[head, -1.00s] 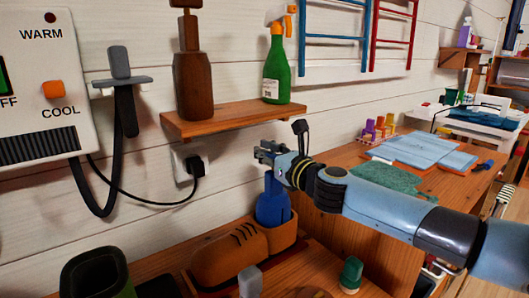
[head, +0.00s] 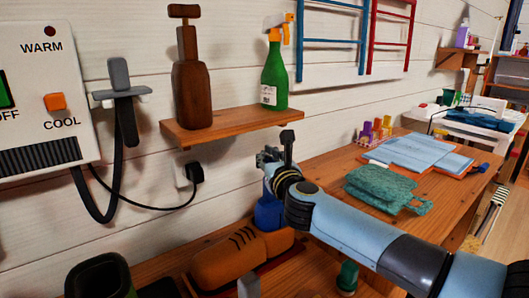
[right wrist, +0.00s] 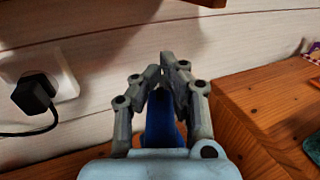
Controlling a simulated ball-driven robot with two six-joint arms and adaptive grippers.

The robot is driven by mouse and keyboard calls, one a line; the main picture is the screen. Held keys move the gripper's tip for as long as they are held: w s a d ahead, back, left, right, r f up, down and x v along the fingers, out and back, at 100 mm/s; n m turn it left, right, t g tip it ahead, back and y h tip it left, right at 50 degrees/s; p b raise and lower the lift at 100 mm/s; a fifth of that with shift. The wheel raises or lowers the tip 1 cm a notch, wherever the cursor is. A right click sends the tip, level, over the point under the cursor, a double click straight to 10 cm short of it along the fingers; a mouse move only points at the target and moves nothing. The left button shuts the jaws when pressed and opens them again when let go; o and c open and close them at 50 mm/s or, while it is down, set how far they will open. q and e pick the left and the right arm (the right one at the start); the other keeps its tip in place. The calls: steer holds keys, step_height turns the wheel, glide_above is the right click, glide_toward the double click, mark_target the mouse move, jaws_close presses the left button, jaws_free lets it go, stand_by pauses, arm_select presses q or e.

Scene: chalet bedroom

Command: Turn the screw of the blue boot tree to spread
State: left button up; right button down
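The blue boot tree (head: 268,212) stands in the back end of a brown boot (head: 232,262) on the low bench by the wall. My right gripper (head: 268,157) is at its top, and the gripper and wrist hide its upper part. In the right wrist view a narrow blue part of the boot tree (right wrist: 161,122) shows between the two fingers. The fingers (right wrist: 166,72) are drawn close together and seem shut on it. The screw itself cannot be made out.
A wooden shelf (head: 232,122) with a brown bottle (head: 192,88) and a green spray bottle (head: 275,75) is above the gripper. A black plug (head: 195,172) is left of it. The wooden counter (head: 330,165) with teal cloth (head: 385,188) lies right.

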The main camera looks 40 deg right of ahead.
steer(key=m+g+h, duration=0.1)
steer(key=h, duration=0.1)
steer(key=m+g+h, duration=0.1)
steer(key=m+h, duration=0.1)
steer(key=shift+s+d+g, duration=0.2)
steer(key=shift+d+g, duration=0.1)
steer(key=shift+d, duration=0.05)
steer(key=shift+s+d+f+m+g+h+b, duration=0.1)
steer(key=shift+s+d+m+g+h+b, duration=0.25)
steer(key=shift+m+g+h+b, duration=1.15)
steer(key=shift+s+d+r+m+g+h+b, duration=0.1)
steer(key=shift+s+m+g+h+b, duration=0.4)
steer(key=shift+m+g+b, duration=1.1)
steer(key=shift+s+d+f+m+g+h+b, duration=0.2)
steer(key=shift+s+m+g+h+b, duration=0.55)
steer(key=shift+g, duration=1.55)
steer(key=shift+w+r+m+h, duration=0.15)
steer(key=shift+w+m+h, duration=0.1)
steer(key=shift+w, duration=0.1)
steer(key=shift+d, duration=0.1)
steer(key=c, duration=1.2)
jaws_free()
steer(key=shift+o, duration=0.2)
